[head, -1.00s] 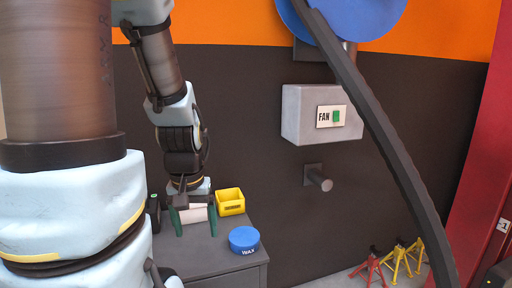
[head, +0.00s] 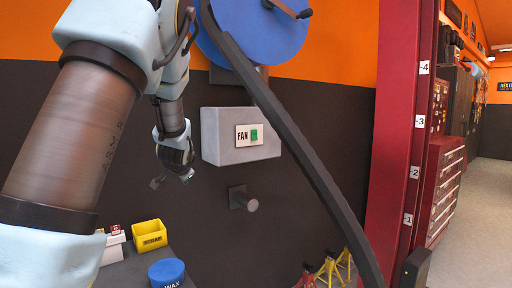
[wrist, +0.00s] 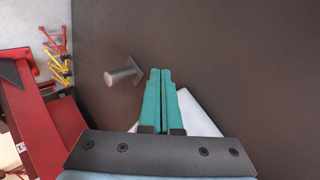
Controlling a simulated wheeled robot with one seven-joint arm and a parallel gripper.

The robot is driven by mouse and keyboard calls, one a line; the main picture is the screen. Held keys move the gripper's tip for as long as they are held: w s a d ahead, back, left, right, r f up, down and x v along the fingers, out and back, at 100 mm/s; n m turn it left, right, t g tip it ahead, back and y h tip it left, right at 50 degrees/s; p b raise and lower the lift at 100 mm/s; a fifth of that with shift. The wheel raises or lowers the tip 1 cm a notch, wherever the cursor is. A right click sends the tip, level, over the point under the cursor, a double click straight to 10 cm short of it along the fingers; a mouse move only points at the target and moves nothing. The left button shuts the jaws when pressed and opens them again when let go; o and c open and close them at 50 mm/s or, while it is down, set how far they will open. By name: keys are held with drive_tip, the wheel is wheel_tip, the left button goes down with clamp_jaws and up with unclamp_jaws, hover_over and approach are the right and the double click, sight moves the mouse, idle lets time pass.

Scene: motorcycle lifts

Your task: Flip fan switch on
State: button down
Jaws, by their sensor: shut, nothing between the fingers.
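The fan switch (head: 254,135) is a green rocker on a white plate marked FAN, on the front of a grey wall box (head: 215,150). My gripper (head: 172,179) is in the air at the left of the box and a little below it, apart from the switch in the head view. In the wrist view my gripper's teal fingers (wrist: 160,74) are shut together with nothing between them. Part of the pale box (wrist: 205,118) shows behind them; the switch is hidden there. I cannot tell whether the switch is on or off.
A round peg (head: 250,204) sticks out of the wall below the box. A dark slanted bar (head: 305,160) crosses in front, close to the box's right side. A yellow bin (head: 149,236) and blue wax tin (head: 167,272) stand on the cabinet. Jack stands (head: 328,268) are lower right.

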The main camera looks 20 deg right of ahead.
drive_tip(key=d+r+m+t+h+b, duration=0.1)
drive_tip(key=d+r+m+h, duration=0.1)
drive_tip(key=d, duration=0.6)
drive_tip(key=s+d+r+m+t+h+b, duration=0.1)
drive_tip(key=d+r+m+h, duration=0.1)
drive_tip(key=d+r+m, duration=0.3)
drive_tip(key=d+r+m+t+h+b, duration=0.1)
drive_tip(key=d+r+m+h, duration=0.2)
drive_tip(key=d, duration=1)
drive_tip(key=shift+s+r+m, duration=0.2)
drive_tip(key=shift+r+m, duration=0.3)
drive_tip(key=shift+r, duration=0.1)
drive_tip(key=shift+d, duration=0.1)
drive_tip(key=p, duration=0.5)
approach(256, 139)
drive_tip(key=w+d, duration=0.4)
drive_tip(key=shift+w+f+p, duration=0.4)
drive_tip(key=shift+w, duration=0.05)
